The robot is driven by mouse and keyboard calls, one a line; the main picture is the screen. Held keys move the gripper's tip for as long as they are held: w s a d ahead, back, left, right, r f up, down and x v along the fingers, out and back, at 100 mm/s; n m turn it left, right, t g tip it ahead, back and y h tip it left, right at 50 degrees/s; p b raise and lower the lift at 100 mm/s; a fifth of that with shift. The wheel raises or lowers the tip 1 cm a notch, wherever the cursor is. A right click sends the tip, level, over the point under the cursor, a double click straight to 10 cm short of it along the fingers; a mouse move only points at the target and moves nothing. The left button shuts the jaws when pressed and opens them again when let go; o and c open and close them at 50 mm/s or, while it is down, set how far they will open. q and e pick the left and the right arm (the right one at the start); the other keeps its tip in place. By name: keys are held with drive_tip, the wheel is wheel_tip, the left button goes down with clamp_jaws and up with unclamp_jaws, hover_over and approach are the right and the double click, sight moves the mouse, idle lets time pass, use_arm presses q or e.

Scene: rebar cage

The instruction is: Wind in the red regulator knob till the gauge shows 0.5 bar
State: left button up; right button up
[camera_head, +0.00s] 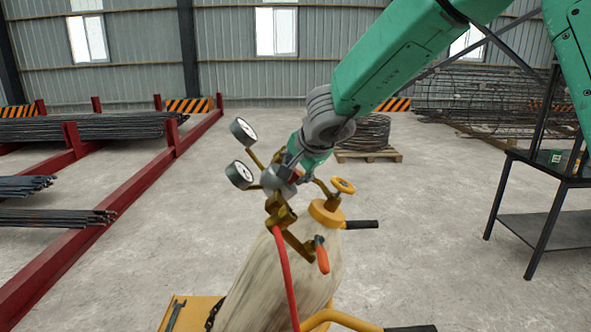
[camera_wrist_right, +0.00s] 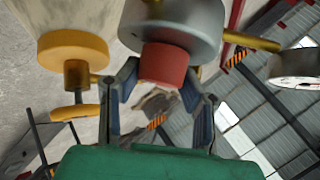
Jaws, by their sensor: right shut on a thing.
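The red regulator knob (camera_wrist_right: 164,66) sits on the end of the grey regulator body (camera_wrist_right: 190,25) in the wrist view. My right gripper (camera_wrist_right: 160,84) is shut on this knob, one finger on each side. In the head view my right gripper (camera_head: 294,170) comes down from the upper right and covers most of the knob. The grey regulator (camera_head: 275,178) stands over the brass fittings. Two round gauges, an upper one (camera_head: 243,132) and a lower one (camera_head: 239,174), stick out to its left. Their needles are too small to read. My left gripper is not in view.
A pale cylinder (camera_head: 262,285) with a yellow handwheel (camera_head: 343,186) stands on a yellow trolley (camera_head: 190,311). A red hose (camera_head: 285,270) and an orange-handled part (camera_head: 321,254) hang in front. A dark table (camera_head: 550,232) stands right; red racks (camera_head: 120,190) with bars stand left.

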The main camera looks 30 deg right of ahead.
drive_tip(key=shift+a+m+g+p, duration=0.2)
drive_tip(key=shift+m+g+p, duration=0.4)
drive_tip(key=shift+g+p, duration=0.15)
drive_tip(key=shift+f+m+g+p, duration=0.15)
drive_tip(key=shift+m+g+p, duration=0.25)
drive_tip(key=shift+m+g, duration=0.2)
drive_tip(key=m+g, duration=0.2)
drive_tip(key=shift+d+g, duration=0.1)
drive_tip(key=shift+g, duration=0.25)
drive_tip(key=m+g+y, duration=0.1)
drive_tip(key=m+g, duration=0.1)
drive_tip(key=m, duration=0.1)
drive_tip(key=shift+g+y, duration=0.3)
drive_tip(key=shift+g, duration=0.1)
drive_tip(key=shift+r, duration=0.2)
